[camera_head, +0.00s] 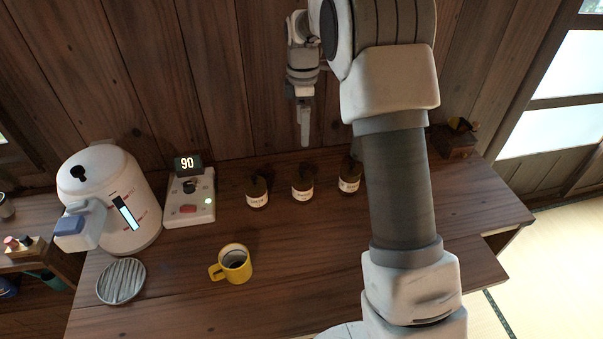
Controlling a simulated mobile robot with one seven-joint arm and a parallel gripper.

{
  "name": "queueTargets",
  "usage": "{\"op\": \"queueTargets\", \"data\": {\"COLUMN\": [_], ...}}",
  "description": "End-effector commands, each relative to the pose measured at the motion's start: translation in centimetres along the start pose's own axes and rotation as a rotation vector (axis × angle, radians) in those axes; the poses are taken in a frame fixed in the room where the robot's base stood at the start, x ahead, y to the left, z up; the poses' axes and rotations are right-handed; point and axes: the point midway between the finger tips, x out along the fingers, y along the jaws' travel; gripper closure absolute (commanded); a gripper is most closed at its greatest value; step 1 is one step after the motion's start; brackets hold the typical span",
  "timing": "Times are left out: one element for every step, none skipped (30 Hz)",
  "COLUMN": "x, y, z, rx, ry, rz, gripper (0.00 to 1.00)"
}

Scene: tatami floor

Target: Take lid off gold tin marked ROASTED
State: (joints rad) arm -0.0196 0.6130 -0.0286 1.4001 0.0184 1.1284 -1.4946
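Several dark gold-brown tins with white labels stand in a row along the back of the wooden table: a left tin (257,188), a middle tin (303,184) and a right tin (349,181). The label words are too small to read, so I cannot tell which is marked ROASTED. The right tin is close beside my arm in the picture, and my arm may hide part of it. My gripper (304,128) points down, above and apart from the middle tin. It is seen edge-on, so its opening does not show.
A yellow mug (236,266) with dark contents stands at the front middle. A white kettle (110,190), a control box reading 90 (190,198) and a round ribbed grey plate (121,281) are at left. A small dark wooden box (452,143) is at back right. A plank wall (150,80) rises behind.

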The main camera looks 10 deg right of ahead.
Motion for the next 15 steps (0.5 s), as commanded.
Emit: {"op": "queueTargets", "data": {"x": [1.3, 2.0, 2.9, 3.5, 4.2, 5.1, 5.7, 6.4, 7.2, 7.7, 8.2, 8.8, 9.1, 9.4, 9.8], "y": [-0.1, -0.1, -0.2, -0.2, -0.1, -0.1, -0.2, -0.2, -0.2, -0.1, -0.2, -0.1, -0.1, -0.1, -0.1], "z": [0.0, 0.0, 0.0, 0.0, 0.0, 0.0, 0.0, -0.1, -0.1, 0.0, 0.0, 0.0, 0.0, 0.0, 0.0], "rx": [0.0, 0.0, 0.0, 0.001, 0.001, 0.0, 0.0, 0.0, 0.0, 0.0, 0.0, 0.001, 0.001, 0.002, 0.002], "ry": [-0.001, -0.001, -0.001, -0.002, -0.002, -0.001, -0.001, -0.001, -0.001, -0.001, -0.001, -0.001, -0.001, -0.001, -0.001], "rz": [-0.006, -0.006, -0.006, -0.005, -0.006, -0.005, -0.006, -0.005, -0.006, -0.004, -0.004, -0.003, -0.003, -0.003, -0.003], "gripper": [0.0, 0.0, 0.0, 0.0, 0.0, 0.0, 0.0, 0.0, 0.0, 0.0, 0.0, 0.0, 0.0, 0.0, 0.0]}}
